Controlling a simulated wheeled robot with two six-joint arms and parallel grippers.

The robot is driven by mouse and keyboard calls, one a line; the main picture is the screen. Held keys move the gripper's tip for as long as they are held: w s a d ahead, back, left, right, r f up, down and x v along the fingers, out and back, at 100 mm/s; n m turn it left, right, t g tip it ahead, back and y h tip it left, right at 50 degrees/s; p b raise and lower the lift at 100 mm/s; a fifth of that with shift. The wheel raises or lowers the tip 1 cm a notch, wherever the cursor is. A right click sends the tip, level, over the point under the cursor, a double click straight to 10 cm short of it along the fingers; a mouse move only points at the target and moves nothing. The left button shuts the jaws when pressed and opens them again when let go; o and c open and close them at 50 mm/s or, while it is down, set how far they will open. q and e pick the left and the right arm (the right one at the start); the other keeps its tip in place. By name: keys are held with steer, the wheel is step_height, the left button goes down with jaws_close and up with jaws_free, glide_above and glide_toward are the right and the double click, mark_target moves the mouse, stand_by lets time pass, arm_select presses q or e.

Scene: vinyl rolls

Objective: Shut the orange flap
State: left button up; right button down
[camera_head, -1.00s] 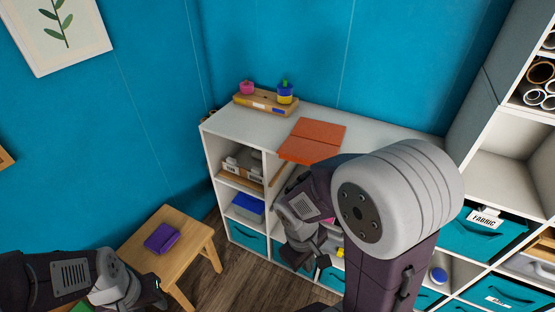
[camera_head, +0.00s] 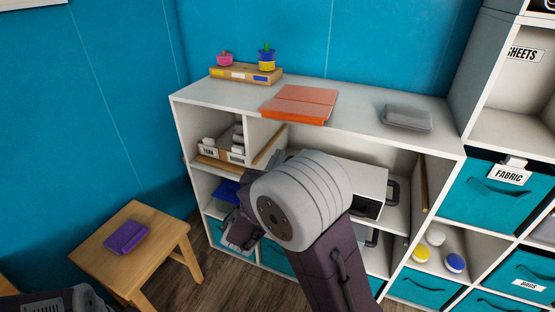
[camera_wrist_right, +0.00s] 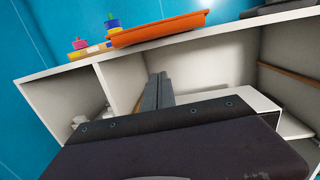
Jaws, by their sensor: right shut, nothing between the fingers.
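The orange flap (camera_head: 300,102) lies flat on top of the white shelf unit, with a seam across it and its near edge at the front edge of the top. In the right wrist view it (camera_wrist_right: 158,30) shows from below as an orange slab with a raised lip, above my fingers. My right gripper (camera_wrist_right: 158,92) is shut and empty, its fingers pointing at the open compartment under the flap, apart from the flap. In the head view its fingertips are hidden by my arm. Only part of my left arm shows at the bottom left; its gripper is out of view.
On the shelf top (camera_head: 362,118) are a wooden block with pots (camera_head: 245,73) and a grey case (camera_head: 407,117). A white box (camera_head: 345,180) stands in the compartment below. A stool (camera_head: 165,240) with a purple item is at the left.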

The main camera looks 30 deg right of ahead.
mark_target(297, 111)
steer(key=w+d+r, duration=0.4)
steer(key=w, duration=0.1)
steer(key=shift+d+r, duration=0.2)
steer(key=shift+d, duration=0.2)
steer(key=shift+s, duration=0.1)
